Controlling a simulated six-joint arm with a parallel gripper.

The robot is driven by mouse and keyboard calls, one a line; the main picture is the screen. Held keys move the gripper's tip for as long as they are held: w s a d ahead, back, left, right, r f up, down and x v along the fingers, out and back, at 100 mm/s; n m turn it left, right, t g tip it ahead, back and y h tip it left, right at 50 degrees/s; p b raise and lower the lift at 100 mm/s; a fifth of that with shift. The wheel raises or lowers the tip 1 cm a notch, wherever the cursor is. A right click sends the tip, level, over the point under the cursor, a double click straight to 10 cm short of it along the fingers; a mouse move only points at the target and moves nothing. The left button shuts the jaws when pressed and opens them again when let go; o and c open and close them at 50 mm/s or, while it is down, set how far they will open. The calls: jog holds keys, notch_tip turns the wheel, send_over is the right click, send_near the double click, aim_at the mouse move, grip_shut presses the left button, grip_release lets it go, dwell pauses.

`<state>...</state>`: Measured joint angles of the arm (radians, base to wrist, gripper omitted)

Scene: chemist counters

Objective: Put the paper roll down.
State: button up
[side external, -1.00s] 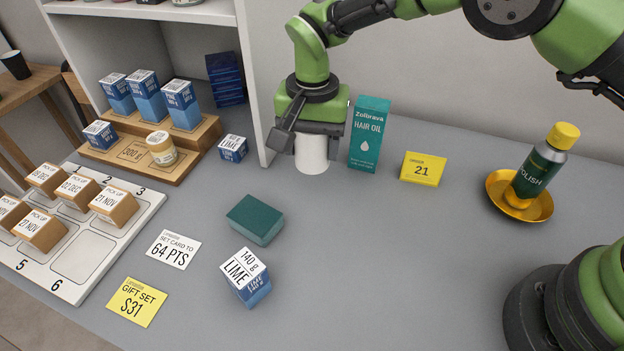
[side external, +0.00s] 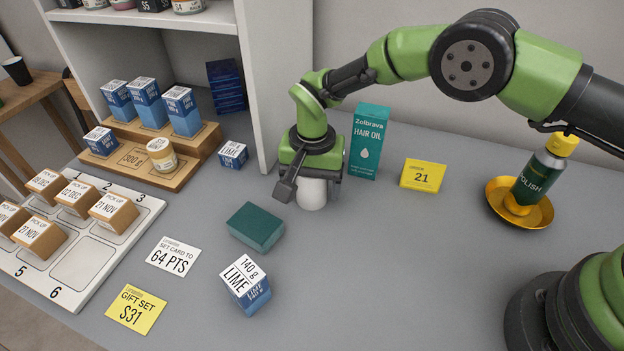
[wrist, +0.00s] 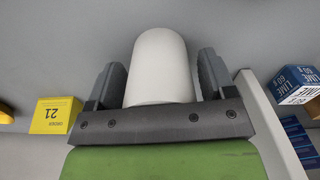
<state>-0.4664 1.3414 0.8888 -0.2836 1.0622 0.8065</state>
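The white paper roll (side external: 312,194) is upright under my gripper (side external: 311,178) in the side external view, left of and in front of the teal hair oil box. In the wrist view the roll (wrist: 160,68) stands between the two dark fingers of my gripper (wrist: 161,80), which lie close against its sides. My gripper is shut on it. The roll's upper part is hidden by my gripper in the side view. Its lower end is at or just above the grey counter (side external: 400,270); I cannot tell which.
The hair oil box (side external: 368,142) stands close behind on the right, beside the yellow order 21 card (side external: 423,175). A white shelf panel (side external: 282,80) rises behind left. A dark green block (side external: 256,227) and a lime box (side external: 246,284) lie in front left. Open counter extends right and front.

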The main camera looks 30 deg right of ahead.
jog(key=shift+o, duration=0.2)
notch_tip(320, 180, up, 12)
jog(key=shift+r, duration=0.2)
dwell(0.3)
jog(key=shift+d+r, duration=0.15)
jog(key=shift+r, duration=0.2)
jog(key=s+d+r+n+t+y, duration=0.1)
jog(key=s+d+r+t, duration=0.1)
jog(key=s+d+r, duration=0.45)
jog(key=s+d+r+n+t+y, duration=0.15)
jog(key=d+r, duration=0.25)
jog(key=r, duration=0.6)
jog(key=s+d+t, duration=0.2)
jog(key=s+d, duration=0.1)
jog(key=s, duration=0.5)
jog(key=s+d+t, duration=0.1)
jog(key=s+d, duration=0.2)
jog(key=s, duration=0.5)
jog(key=shift+s+n+t, duration=0.15)
jog(key=shift+n+t, duration=0.2)
